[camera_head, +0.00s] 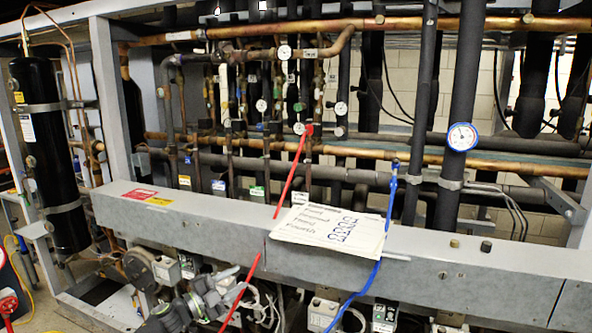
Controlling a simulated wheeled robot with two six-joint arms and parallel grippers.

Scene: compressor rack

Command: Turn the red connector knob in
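The red connector knob (309,129) is a small red piece at the upper end of the red hose (292,178), among the valves and pipes at mid-rack. My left gripper (232,287) is dark grey and low in the picture, in front of and below the beam. It is well below the knob and apart from it. My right gripper is out of view.
A long grey beam (470,270) crosses the front. A paper with handwriting (330,230) lies on it, and a blue hose (385,225) hangs over it to the right. A black cylinder (48,150) stands at left. A blue-rimmed gauge (461,137) sits on a thick pipe.

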